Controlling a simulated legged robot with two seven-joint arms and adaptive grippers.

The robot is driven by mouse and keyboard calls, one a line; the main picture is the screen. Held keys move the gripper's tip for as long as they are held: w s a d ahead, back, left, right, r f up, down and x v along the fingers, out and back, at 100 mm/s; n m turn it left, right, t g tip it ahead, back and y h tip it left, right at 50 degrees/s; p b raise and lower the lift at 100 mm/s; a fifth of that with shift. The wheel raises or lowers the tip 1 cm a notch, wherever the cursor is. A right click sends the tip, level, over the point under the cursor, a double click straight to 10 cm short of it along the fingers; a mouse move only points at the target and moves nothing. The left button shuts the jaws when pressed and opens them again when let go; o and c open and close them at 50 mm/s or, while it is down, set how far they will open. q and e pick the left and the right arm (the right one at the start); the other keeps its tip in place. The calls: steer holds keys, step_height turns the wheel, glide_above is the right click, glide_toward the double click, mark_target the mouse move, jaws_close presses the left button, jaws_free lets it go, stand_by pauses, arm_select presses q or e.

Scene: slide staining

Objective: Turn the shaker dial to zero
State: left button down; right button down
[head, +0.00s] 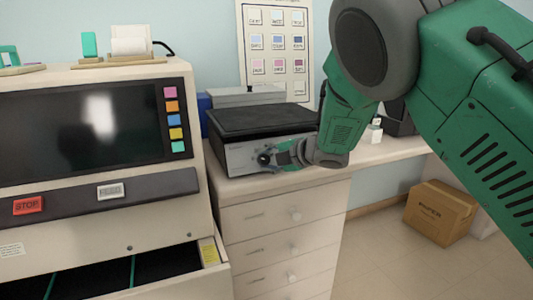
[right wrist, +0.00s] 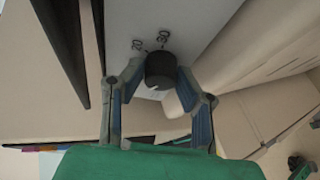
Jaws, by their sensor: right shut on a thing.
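The shaker (head: 255,122) is a grey box with a black top plate, standing on the counter above the drawers. Its dial (head: 265,158) is a dark knob on the front face. In the right wrist view the black dial (right wrist: 160,69) sits between the fingertips, with printed numbers, one reading 30, on the panel beside it. My right gripper (head: 275,157) is shut on the dial, one finger on each side; it also shows in the right wrist view (right wrist: 158,80). The pointer of the dial cannot be made out clearly. My left gripper is not in view.
A large machine (head: 95,120) with a dark screen and a STOP button stands close on the left, an open drawer (head: 215,252) below. A cardboard box (head: 440,212) is on the floor at right. A colour chart (head: 276,45) hangs behind the shaker.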

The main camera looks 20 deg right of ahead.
steer(key=shift+s+a+f+n+g+h+p, duration=0.15)
steer(key=shift+n+g+p, duration=0.15)
steer(key=shift+n, duration=0.25)
steer(key=shift+w+d+f+n+g+h+p, duration=0.1)
steer(key=shift+n+g+h+p, duration=0.1)
steer(key=shift+n+p, duration=0.25)
steer(key=shift+s+f, duration=0.1)
steer(key=c, duration=1.2)
jaws_free()
steer(key=shift+r, duration=0.2)
steer(key=shift+r, duration=0.1)
steer(key=v, duration=1.1)
steer(key=shift+s, duration=0.25)
